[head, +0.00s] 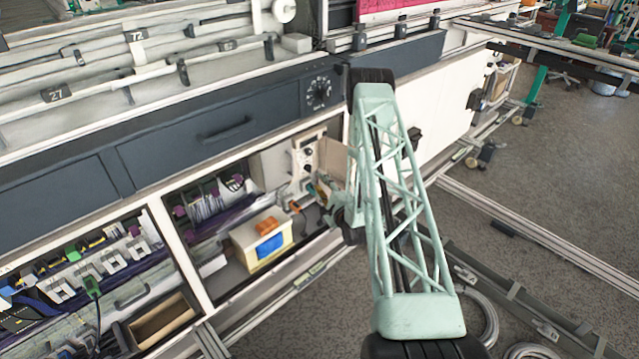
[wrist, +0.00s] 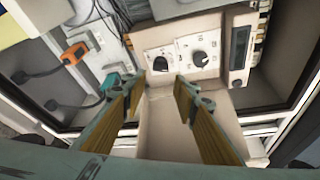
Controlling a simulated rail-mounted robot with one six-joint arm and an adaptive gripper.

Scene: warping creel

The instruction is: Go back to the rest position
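My gripper (wrist: 160,85) shows in the wrist view with two yellow-sided fingers spread apart. A beige panel (wrist: 163,125) shows through the gap, and I see nothing held between the fingertips. Ahead of them is a beige control box with two dark round knobs (wrist: 163,63). In the head view my pale green lattice arm reaches down and away to the machine's open lower bay. My gripper there is mostly hidden behind the arm, close to the beige control panel (head: 305,160).
A cream box with a blue label (head: 262,243) sits in the lower bay. Dark drawers (head: 210,130) run above the bay. Rails (head: 530,235) cross the floor right of the arm; open floor lies beyond.

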